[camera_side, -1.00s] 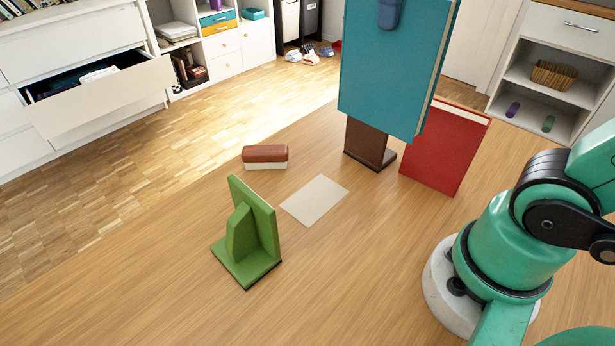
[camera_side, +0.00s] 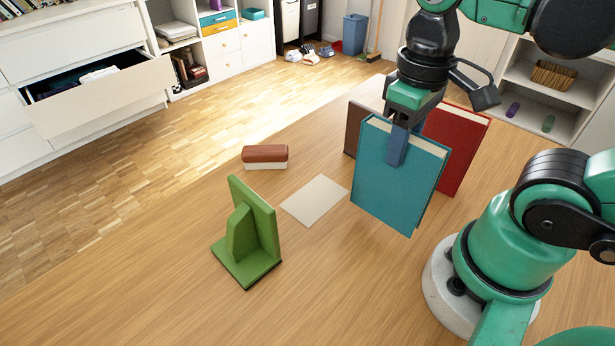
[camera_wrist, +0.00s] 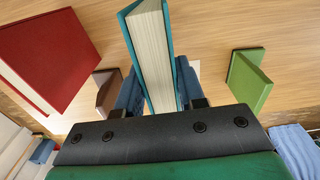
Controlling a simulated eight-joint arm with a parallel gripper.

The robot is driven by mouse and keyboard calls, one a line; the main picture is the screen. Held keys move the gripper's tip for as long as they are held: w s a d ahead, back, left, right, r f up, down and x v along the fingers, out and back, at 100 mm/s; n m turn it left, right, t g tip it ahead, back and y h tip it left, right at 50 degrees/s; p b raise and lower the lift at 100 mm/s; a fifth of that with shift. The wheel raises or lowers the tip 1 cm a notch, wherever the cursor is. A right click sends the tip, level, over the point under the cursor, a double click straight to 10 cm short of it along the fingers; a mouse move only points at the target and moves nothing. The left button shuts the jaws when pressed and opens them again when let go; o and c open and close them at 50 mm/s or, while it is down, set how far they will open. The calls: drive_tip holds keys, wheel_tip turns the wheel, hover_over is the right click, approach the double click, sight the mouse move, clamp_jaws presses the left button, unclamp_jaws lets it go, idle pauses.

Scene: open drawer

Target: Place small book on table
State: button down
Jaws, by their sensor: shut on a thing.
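My gripper (camera_side: 398,150) is shut on the teal book (camera_side: 385,185), gripping it at its upper edge. The book hangs upright with its cream page edges facing up. Its lower edge is close to the table (camera_side: 330,270); I cannot tell whether it touches. In the wrist view the book (camera_wrist: 151,55) sits between my two blue fingers. A red book (camera_side: 457,140) stands behind and to the right of it. A brown bookend (camera_side: 358,125) is partly hidden behind the teal book.
A green bookend (camera_side: 255,235) stands to the left. A flat pale card (camera_side: 314,200) lies between it and the teal book. A brown and white block (camera_side: 265,157) lies further back. The table's front part is clear. An open drawer (camera_side: 95,95) is at far left.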

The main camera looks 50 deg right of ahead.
sight(393, 179)
drive_tip(key=shift+f, duration=1.85)
drive_tip(key=shift+f, duration=0.15)
drive_tip(key=c, duration=0.5)
unclamp_jaws()
drive_tip(key=shift+c, duration=0.2)
